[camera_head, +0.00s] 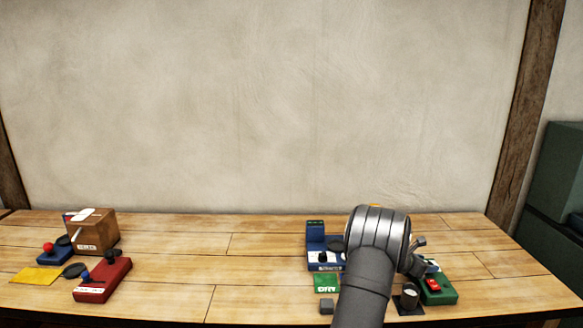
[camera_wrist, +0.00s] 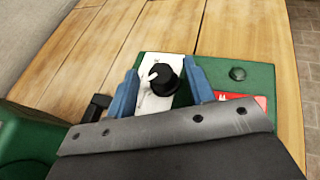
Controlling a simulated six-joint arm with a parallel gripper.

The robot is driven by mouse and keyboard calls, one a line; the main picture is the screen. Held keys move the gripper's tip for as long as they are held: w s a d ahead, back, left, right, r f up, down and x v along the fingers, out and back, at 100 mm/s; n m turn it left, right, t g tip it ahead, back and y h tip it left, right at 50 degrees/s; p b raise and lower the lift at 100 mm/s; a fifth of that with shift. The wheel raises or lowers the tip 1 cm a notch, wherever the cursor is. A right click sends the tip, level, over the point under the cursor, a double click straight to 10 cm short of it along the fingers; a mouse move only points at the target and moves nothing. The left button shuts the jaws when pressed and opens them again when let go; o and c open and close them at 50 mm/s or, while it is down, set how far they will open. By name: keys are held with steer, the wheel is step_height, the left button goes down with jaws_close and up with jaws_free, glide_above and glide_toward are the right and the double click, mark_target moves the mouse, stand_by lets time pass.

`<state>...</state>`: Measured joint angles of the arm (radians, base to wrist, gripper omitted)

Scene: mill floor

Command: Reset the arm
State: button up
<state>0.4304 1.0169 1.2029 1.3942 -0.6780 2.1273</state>
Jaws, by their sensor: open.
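My gripper (camera_wrist: 161,72) shows in the wrist view with its two blue fingers apart. They stand on either side of a black knob (camera_wrist: 165,79) with a white pointer, on a white plate of a green box (camera_wrist: 225,72). I cannot tell whether the fingers touch the knob. In the head view my arm reaches over the right part of the table, and its wrist hides most of the gripper. The green box (camera_head: 443,293) shows there just right of the wrist, with a red switch on it.
A blue device (camera_head: 316,239) and a green card (camera_head: 325,283) lie left of my arm. A small black stand (camera_head: 408,298) is close to the green box. The table's middle is clear.

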stand_by(0.4)
steer(key=v, duration=1.7)
steer(key=x, duration=1.7)
steer(key=shift+w+d, duration=0.1)
steer(key=shift+w, duration=0.05)
steer(key=m+g, duration=0.2)
steer(key=g, duration=0.1)
steer(key=shift+w+m+h, duration=0.1)
steer(key=shift+m+h, duration=0.3)
steer(key=w+v, duration=0.1)
steer(key=v, duration=1.7)
steer(key=w+d+r+n+h, duration=0.1)
steer(key=w+d+r+h, duration=0.1)
steer(key=d+r+h, duration=0.2)
steer(key=d+r, duration=0.2)
steer(key=d, duration=0.1)
steer(key=shift+w+d+r+n+t, duration=0.25)
steer(key=shift+d+r+n+t, duration=0.05)
steer(key=shift+r+n, duration=0.1)
